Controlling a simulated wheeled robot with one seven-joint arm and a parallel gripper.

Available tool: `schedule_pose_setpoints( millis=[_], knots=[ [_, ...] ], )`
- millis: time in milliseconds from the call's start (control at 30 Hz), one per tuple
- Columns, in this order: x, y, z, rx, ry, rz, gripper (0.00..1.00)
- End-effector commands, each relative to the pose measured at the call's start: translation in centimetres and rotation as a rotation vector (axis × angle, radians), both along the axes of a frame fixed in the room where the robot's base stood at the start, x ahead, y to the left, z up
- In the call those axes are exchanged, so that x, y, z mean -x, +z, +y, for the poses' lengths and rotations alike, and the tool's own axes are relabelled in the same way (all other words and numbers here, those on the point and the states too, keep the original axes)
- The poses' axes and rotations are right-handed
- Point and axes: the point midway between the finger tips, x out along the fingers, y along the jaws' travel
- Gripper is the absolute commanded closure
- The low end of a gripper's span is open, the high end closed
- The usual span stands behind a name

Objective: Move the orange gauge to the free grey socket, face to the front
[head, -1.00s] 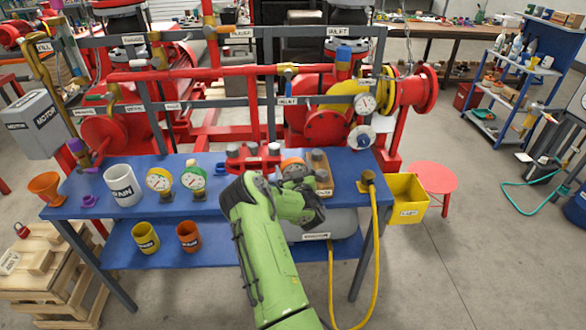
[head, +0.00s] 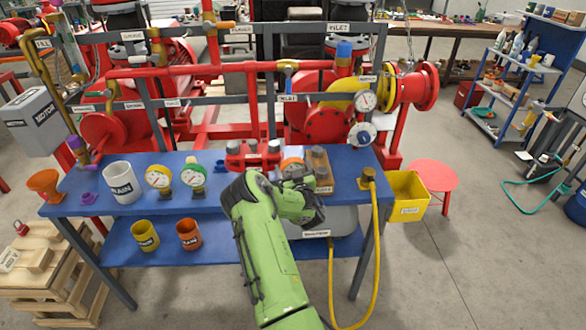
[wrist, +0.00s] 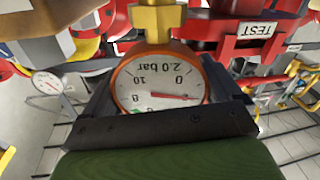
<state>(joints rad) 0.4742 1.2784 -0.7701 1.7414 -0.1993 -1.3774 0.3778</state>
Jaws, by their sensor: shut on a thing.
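The orange gauge (head: 291,164) shows only its upper part in the head view, behind my gripper (head: 301,184). In the wrist view the orange-rimmed gauge (wrist: 160,85) appears upside down, with a white dial, red needle and "2.0 bar" marking. Its brass stem (wrist: 156,22) runs out at the picture's top. My gripper's dark jaws are shut around the gauge. Whether its stem touches anything below is hidden. I cannot tell which part is the free grey socket.
A wooden block with grey cylinders (head: 320,162) stands close to the right of my gripper. Yellow (head: 158,179) and green (head: 193,177) gauges stand left of it, beside a white mug (head: 122,184). A yellow hose (head: 374,235) hangs at the bench's right end.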

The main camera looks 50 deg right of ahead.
Motion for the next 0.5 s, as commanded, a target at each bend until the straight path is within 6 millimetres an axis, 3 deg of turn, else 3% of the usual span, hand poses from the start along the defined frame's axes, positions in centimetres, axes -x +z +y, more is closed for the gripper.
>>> schedule_pose_setpoints(
  millis=[500],
  knots=[
    [0.0,-1.2,0.0,0.002,0.0,-0.001,0.38]
  ],
)
